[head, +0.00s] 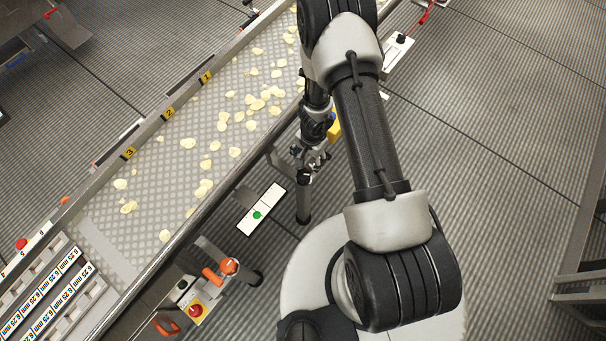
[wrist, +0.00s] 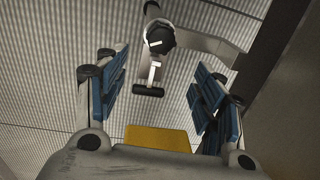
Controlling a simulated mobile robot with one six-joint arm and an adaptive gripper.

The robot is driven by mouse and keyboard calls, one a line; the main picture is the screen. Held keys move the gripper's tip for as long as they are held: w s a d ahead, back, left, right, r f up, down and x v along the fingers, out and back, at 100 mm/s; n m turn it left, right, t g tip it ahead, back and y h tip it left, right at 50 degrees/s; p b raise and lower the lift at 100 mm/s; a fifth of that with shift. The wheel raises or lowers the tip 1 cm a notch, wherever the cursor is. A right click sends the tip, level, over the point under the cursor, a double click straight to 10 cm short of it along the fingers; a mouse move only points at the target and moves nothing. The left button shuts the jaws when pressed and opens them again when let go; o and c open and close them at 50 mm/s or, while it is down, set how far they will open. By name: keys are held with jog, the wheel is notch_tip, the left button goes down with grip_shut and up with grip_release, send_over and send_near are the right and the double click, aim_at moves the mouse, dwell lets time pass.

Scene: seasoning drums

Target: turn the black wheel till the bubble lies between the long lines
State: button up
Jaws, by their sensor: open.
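My gripper (head: 312,158) points down beside the conveyor's right edge in the head view. In the wrist view my gripper (wrist: 158,88) is open, with blue pads on both sides and nothing held. A dark round knob with a white mark (wrist: 160,38), which looks like the black wheel, is ahead of and between the fingers, apart from them. In the head view I cannot make out the wheel clearly. A white panel with a green spot (head: 258,215), perhaps the bubble gauge, is below the conveyor edge. Its lines are too small to read well.
The conveyor (head: 102,219) with scattered chips runs along the left. An orange handle (head: 213,278) and a red button on a yellow plate (head: 196,309) are near its lower end. A yellow piece (wrist: 160,137) shows low in the wrist view. Open floor is at right.

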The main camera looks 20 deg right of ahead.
aim_at(304, 174)
jog(key=f+b, duration=0.2)
jog(key=f, duration=0.2)
jog(key=f+b, duration=0.2)
jog(key=f, duration=0.3)
jog(key=w+f+b, duration=0.1)
jog(key=f+b, duration=0.2)
jog(key=f, duration=0.2)
jog(key=shift+a+f, duration=0.1)
jog(key=shift+a, duration=0.3)
jog(key=shift+c, duration=0.4)
jog(key=c, duration=0.9)
jog(key=shift+c, duration=0.3)
